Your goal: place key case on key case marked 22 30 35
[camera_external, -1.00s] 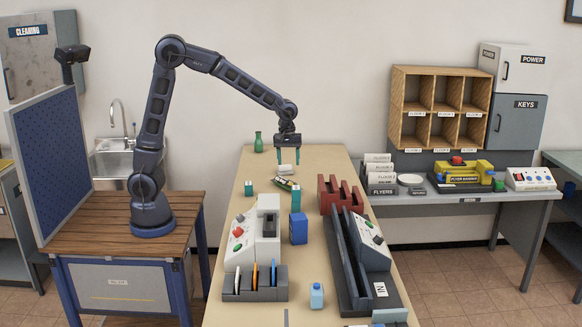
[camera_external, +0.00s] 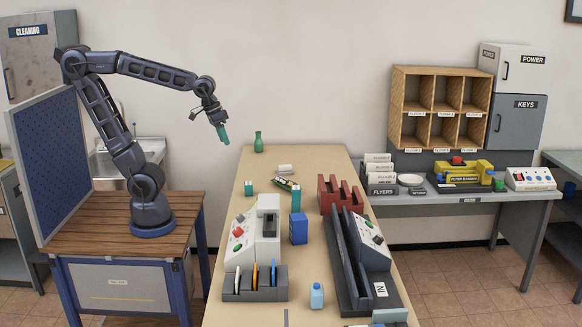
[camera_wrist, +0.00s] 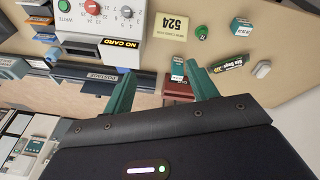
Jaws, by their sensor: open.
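In the wrist view, a teal case (camera_wrist: 241,25) with a small white number label shows at top right, and another teal case (camera_wrist: 178,70) shows beyond my fingers. I cannot read their numbers surely. My gripper (camera_external: 220,132) is open and empty, raised in the air left of the table's far end, apart from both cases. Its teal fingers (camera_wrist: 162,80) are spread in the wrist view.
A blue box (camera_external: 298,229), a red rack (camera_external: 341,193) and control machines crowd the nearer table.

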